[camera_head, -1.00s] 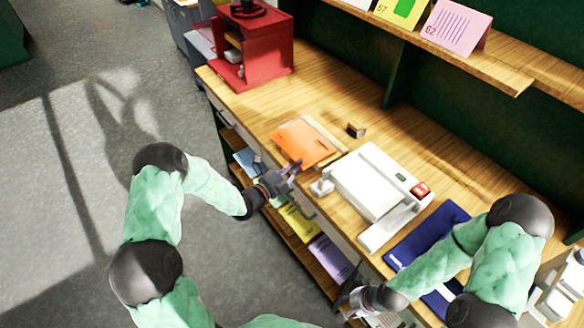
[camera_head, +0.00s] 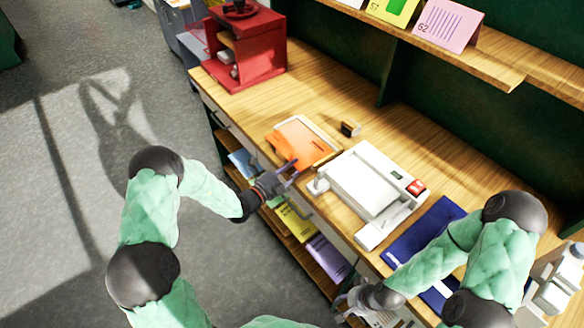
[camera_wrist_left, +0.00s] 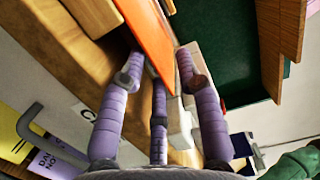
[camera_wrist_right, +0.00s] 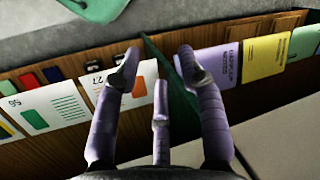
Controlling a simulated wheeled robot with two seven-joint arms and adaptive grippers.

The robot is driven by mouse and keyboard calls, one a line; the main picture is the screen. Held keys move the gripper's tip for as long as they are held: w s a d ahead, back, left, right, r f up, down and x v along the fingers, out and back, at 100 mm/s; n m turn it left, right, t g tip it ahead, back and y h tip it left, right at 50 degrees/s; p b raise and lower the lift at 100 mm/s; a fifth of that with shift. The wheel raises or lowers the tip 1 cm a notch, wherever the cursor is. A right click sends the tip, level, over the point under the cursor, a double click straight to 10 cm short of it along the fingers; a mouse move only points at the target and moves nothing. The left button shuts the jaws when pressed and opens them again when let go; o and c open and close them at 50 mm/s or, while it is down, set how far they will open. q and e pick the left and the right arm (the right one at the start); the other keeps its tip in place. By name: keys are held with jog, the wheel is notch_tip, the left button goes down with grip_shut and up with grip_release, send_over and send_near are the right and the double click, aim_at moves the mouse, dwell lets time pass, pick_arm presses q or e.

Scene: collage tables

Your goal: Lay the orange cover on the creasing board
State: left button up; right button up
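The orange cover (camera_head: 312,147) lies on the table left of the white machine, with a pale board edge (camera_head: 322,131) showing behind it. I cannot tell for sure whether this board is the creasing board, or how much of it is under the cover. My left gripper (camera_head: 287,172) is at the cover's front edge. In the left wrist view the orange cover (camera_wrist_left: 150,35) reaches between its fingers (camera_wrist_left: 159,72), which stand apart. My right gripper (camera_head: 345,302) is low by the table's front, at the right. Its fingers (camera_wrist_right: 158,72) are apart in the right wrist view.
A white machine (camera_head: 365,183) with a red button stands right of the cover. A dark blue folder (camera_head: 412,232) lies further right. A small dark block (camera_head: 350,128) is behind the cover. A red cabinet (camera_head: 258,60) stands at the far left end. Shelves with coloured sheets are below.

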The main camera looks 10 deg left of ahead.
pick_arm(q)
jog(key=v, duration=1.2)
